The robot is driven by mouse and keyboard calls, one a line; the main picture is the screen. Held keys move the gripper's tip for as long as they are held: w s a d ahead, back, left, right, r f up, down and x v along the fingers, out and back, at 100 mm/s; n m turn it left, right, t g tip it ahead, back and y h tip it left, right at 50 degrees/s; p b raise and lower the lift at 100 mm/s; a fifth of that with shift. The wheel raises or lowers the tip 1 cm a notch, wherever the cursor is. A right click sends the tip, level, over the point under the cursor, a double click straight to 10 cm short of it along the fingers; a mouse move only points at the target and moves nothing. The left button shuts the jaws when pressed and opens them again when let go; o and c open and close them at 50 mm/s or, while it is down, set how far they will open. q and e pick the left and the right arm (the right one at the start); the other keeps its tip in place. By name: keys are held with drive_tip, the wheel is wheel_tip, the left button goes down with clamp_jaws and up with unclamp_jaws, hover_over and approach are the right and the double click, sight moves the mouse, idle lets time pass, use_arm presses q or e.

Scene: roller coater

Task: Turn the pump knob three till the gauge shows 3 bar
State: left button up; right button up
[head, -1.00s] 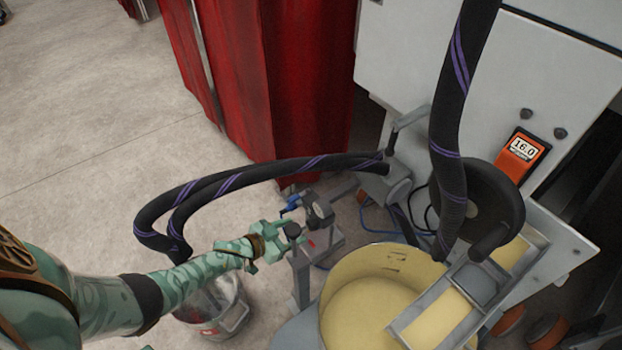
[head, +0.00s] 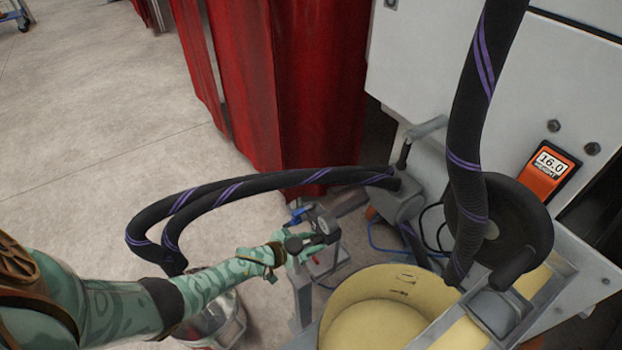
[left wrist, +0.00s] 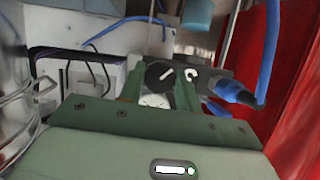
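A black round knob (left wrist: 160,75) with a white pointer line shows in the left wrist view between the green fingertips of my left gripper (left wrist: 159,88). In the head view the black knob (head: 293,243) stands on the small grey pump stand, with my left gripper (head: 299,249) around it. I cannot tell whether the fingers press on it. A white round face (left wrist: 155,101), perhaps the gauge, is partly hidden below the knob; its reading is too small to tell. My right gripper is not in view.
Black hoses with purple stripes (head: 250,181) arch behind my left arm. A cream round tub (head: 340,295) stands right of the pump stand. A metal bucket (head: 225,325) is below my arm. A red curtain (head: 275,90) hangs behind, and open floor lies left.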

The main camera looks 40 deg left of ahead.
use_arm(q)
drive_tip(key=shift+s+d+f+m+t+y+b, duration=0.1)
drive_tip(key=shift+m+t+y+b, duration=0.1)
drive_tip(key=shift+m+y, duration=0.25)
drive_tip(key=shift+f+m+t+y+b, duration=0.15)
drive_tip(key=shift+m+y, duration=0.1)
drive_tip(key=shift+m, duration=0.3)
drive_tip(key=shift+m+t+y+b, duration=0.35)
drive_tip(key=shift+m+y+b, duration=0.3)
drive_tip(key=shift+m, duration=0.45)
drive_tip(key=shift+r+m+t+y, duration=0.1)
drive_tip(key=shift+m+t+y, duration=0.25)
drive_tip(key=shift+m, duration=0.75)
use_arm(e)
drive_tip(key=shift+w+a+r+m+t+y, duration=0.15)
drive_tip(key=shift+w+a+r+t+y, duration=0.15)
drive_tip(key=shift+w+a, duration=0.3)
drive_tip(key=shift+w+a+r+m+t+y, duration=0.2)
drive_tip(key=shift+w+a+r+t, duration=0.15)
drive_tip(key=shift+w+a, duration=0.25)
use_arm(q)
drive_tip(key=shift+y, duration=0.3)
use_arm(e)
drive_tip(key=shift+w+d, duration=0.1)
